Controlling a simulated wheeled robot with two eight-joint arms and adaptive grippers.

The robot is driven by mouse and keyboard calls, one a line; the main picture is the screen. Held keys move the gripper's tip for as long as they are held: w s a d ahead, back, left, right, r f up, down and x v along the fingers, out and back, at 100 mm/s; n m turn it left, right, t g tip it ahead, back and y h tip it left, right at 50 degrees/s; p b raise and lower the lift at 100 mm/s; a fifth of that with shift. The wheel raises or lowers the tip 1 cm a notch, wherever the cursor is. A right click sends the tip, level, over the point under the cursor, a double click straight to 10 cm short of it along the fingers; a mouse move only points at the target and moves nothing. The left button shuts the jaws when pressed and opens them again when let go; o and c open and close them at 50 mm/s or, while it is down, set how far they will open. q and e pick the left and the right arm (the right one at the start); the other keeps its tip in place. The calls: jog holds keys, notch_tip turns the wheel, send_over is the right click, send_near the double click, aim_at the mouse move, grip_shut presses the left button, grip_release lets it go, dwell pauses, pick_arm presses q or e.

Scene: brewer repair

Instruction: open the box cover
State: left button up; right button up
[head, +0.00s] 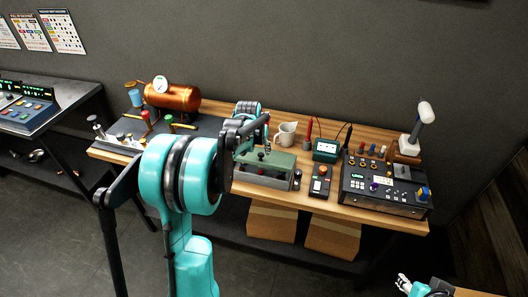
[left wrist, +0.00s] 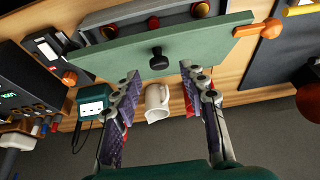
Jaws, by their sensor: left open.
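The box (head: 262,178) stands near the front of the wooden bench, with a green cover (head: 270,160) on top. In the left wrist view the cover (left wrist: 205,45) is a long green plate with a black knob (left wrist: 159,58) near its middle. My left gripper (head: 250,130) is over the box in the head view and partly hides it. In the left wrist view its fingers (left wrist: 158,74) are open and empty, spread either side of the knob's line, and the knob shows between the tips. Contact cannot be seen. My right gripper (head: 408,285) shows only partly at the lower right.
A white mug (head: 286,134) and a green meter (head: 326,150) stand behind and right of the box. A switch box (head: 320,181) and a control unit (head: 385,186) are to the right. A copper tank (head: 172,97) stands at the back left.

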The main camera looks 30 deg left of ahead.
aim_at(261, 154)
pick_arm(q)
jog(key=x, duration=0.3)
jog(key=shift+w+d+r, duration=0.1)
jog(key=shift+w+f, duration=0.1)
jog(key=shift+f, duration=0.3)
jog(key=shift+c, duration=0.4)
grip_shut()
jog(key=shift+r, duration=0.1)
